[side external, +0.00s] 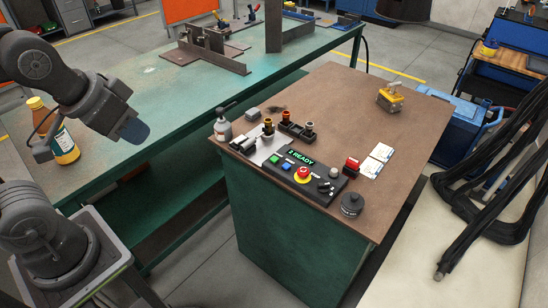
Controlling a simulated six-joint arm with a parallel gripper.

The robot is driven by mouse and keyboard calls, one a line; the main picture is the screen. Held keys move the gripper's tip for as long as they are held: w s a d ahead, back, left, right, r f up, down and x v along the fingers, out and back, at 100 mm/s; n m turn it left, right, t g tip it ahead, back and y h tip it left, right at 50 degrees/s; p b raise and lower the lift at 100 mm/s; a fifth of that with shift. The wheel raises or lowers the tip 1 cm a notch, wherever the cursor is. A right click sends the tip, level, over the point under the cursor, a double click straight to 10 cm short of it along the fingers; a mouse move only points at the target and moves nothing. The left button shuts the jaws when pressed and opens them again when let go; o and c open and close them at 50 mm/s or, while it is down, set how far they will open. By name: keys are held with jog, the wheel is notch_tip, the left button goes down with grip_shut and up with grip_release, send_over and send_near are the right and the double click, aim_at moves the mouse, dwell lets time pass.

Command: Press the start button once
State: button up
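A black control box (298,178) lies near the front of the brown tabletop. Its screen (302,158) reads "2 READY" in green. A green button (276,158) is at its left end, with a blue button (287,165) to its right. A red mushroom button on a yellow ring (303,174) follows, then black knobs (325,187). No label by the green button is readable. My arm's wrist (108,104), with a dark blue end cap, hangs over the green bench at the left, well away from the box. My gripper's fingers cannot be made out clearly.
A yellow-brown bottle (66,140) stands close to my arm. Black cables (490,215) lie at right.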

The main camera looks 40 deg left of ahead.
grip_shut()
dwell(1.4)
